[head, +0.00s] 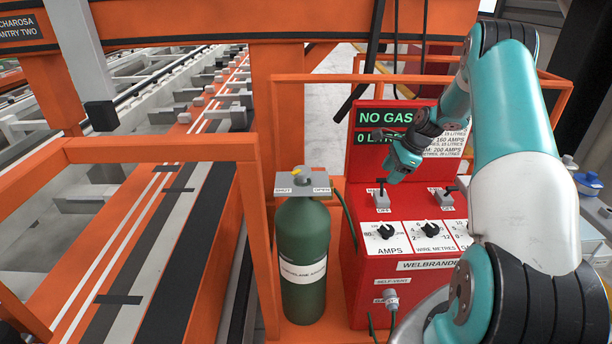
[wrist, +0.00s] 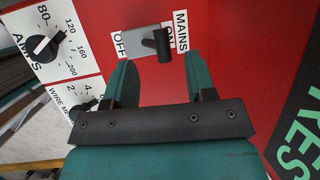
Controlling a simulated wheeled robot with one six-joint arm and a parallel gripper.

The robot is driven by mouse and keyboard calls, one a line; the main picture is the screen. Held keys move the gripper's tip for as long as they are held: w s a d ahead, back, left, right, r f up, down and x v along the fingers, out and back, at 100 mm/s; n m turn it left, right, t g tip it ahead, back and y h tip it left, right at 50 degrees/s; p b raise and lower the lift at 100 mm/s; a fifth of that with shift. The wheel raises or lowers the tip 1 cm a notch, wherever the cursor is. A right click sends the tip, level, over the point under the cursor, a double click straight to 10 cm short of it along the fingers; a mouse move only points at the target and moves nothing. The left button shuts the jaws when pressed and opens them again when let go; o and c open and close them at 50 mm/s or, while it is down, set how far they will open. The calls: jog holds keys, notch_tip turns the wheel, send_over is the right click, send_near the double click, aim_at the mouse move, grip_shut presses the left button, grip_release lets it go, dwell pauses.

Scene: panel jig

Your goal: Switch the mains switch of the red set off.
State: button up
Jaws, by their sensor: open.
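The red set (head: 408,285) stands right of centre in the head view, with a lit panel reading NO GAS. Its mains switch (head: 381,200) is a black lever on a pale plate on the upper face. In the wrist view the mains switch lever (wrist: 158,43) stands at the ON side of its plate, away from the OFF label. My gripper (head: 391,174) is just above and behind the switch. In the wrist view my gripper (wrist: 158,75) is open and empty, its fingers to either side below the lever, apparently not touching it.
A second switch (head: 442,198) sits to the right on the set. The AMPS knob (head: 386,231) and wire metres knob (head: 431,228) are below. A green gas cylinder (head: 303,245) stands left, its valve marked SHUT and OPEN. Orange rails (head: 170,150) flank the cylinder.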

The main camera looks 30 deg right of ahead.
jog(key=b+v, duration=0.2)
jog(key=v, duration=1.1)
jog(key=w+a+n+b, duration=0.1)
jog(key=a+n, duration=0.3)
jog(key=a, duration=0.5)
jog(key=a+r+n+b, duration=0.1)
jog(key=a+n, duration=0.3)
jog(key=a, duration=0.5)
jog(key=w+a+r+n+g+y+b, duration=0.1)
jog(key=a+n+b, duration=0.2)
jog(key=a, duration=0.6)
jog(key=shift+w+r+n, duration=0.1)
jog(key=shift+w+n, duration=0.25)
jog(key=shift+n, duration=0.25)
jog(key=s+a+n+g+b, duration=0.1)
jog(key=s+a+n, duration=0.3)
jog(key=a, duration=0.5)
jog(key=shift+a+f+n+b, duration=0.25)
jog(key=shift+n+b, duration=0.1)
jog(key=shift+n, duration=0.15)
jog(key=shift+s+r, duration=0.1)
